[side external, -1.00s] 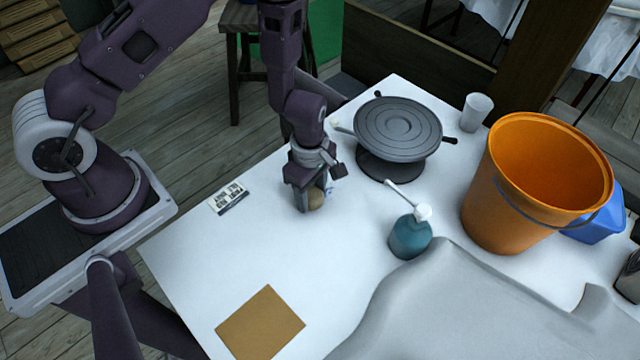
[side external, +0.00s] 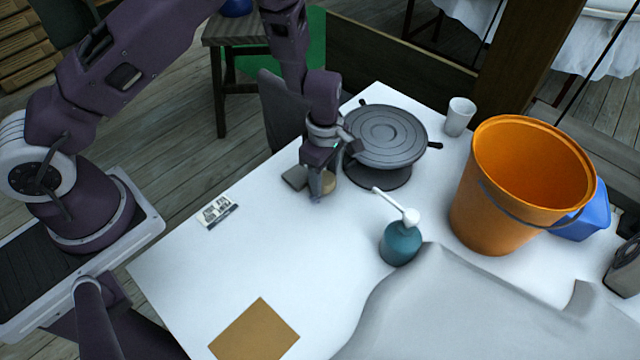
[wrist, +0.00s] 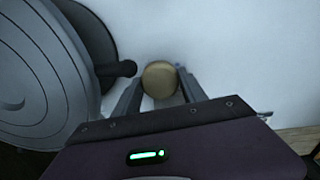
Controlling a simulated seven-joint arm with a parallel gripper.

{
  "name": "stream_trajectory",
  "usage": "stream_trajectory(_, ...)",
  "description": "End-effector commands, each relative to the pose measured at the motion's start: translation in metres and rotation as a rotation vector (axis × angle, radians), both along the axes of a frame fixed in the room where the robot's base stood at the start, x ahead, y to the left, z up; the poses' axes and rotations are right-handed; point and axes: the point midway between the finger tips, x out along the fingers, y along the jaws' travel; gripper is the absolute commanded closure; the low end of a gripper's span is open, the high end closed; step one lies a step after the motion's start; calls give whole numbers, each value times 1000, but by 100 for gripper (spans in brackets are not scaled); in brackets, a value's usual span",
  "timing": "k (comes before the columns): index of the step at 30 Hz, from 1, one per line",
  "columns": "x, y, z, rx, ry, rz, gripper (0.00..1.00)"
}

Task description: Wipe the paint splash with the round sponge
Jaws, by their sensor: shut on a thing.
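The round tan sponge (side external: 328,181) sits between the fingers of my gripper (side external: 318,188), low at the white table top beside the banding wheel. The wrist view shows the sponge (wrist: 160,77) as a round tan disc between the two grey fingers, which are shut on it. I cannot tell for sure whether its underside touches the table. The paint splash is not clearly visible now; the sponge and gripper may hide it. A small bluish spot shows beside the sponge in the wrist view.
The dark banding wheel (side external: 384,136) stands close to the right of my gripper. A teal pump bottle (side external: 401,245), an orange bucket (side external: 500,215) and a white cup (side external: 459,117) are farther right. A printed card (side external: 217,210) and brown square (side external: 254,331) lie flat. The left-centre table is clear.

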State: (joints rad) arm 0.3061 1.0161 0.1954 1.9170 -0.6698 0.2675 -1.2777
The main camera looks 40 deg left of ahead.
Motion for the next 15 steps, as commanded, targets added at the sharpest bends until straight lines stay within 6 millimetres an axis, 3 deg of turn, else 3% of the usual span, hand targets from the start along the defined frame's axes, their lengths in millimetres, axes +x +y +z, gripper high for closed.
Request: stream_trajectory(15,-1,0,46,1,1,-1,89)
